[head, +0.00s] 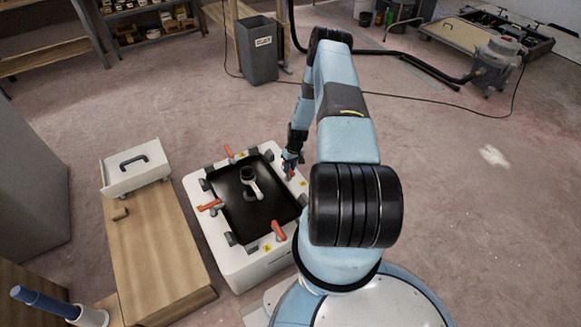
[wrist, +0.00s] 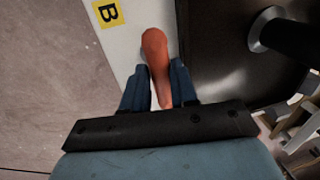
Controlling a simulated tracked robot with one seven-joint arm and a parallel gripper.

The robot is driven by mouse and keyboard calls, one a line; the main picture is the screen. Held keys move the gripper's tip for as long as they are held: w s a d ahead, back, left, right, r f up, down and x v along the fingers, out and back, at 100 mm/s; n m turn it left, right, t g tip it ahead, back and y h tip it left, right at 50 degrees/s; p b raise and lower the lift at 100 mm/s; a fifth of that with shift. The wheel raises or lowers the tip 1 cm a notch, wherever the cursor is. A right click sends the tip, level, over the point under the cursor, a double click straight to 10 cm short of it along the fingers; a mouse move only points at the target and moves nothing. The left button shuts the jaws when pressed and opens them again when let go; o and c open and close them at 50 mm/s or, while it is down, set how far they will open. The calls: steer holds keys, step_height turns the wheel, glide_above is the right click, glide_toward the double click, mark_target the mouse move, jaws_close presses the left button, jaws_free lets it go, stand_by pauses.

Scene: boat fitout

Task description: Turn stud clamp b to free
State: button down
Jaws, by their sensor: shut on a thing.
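Stud clamp b's orange handle (wrist: 155,45) stands between my gripper's two blue fingers in the wrist view, beside a yellow label with a black B (wrist: 108,12). My gripper (wrist: 160,78) is shut on this handle. In the head view my gripper (head: 290,164) is at the right side of a white box (head: 240,268) with a black square top (head: 232,212). Stud clamp b is largely hidden there by my gripper. Other orange clamp handles are at the box's back (head: 229,151), left (head: 210,205) and front (head: 278,230).
A pale handle-like fitting (head: 252,186) stands in the middle of the black top. A wooden bench (head: 160,250) with a white drawer-like box (head: 135,172) is left of the white box. A grey bin (head: 257,55) stands behind.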

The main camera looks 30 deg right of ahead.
steer(key=shift+w+a, duration=0.1)
steer(key=shift+a, duration=0.1)
stand_by(0.4)
steer(key=c, duration=0.9)
jaws_free()
steer(key=shift+d, duration=0.1)
steer(key=shift+c, duration=0.2)
step_height(320, 180, up, 13)
steer(key=d, duration=0.2)
steer(key=shift+d+r, duration=0.2)
steer(key=shift+d, duration=0.15)
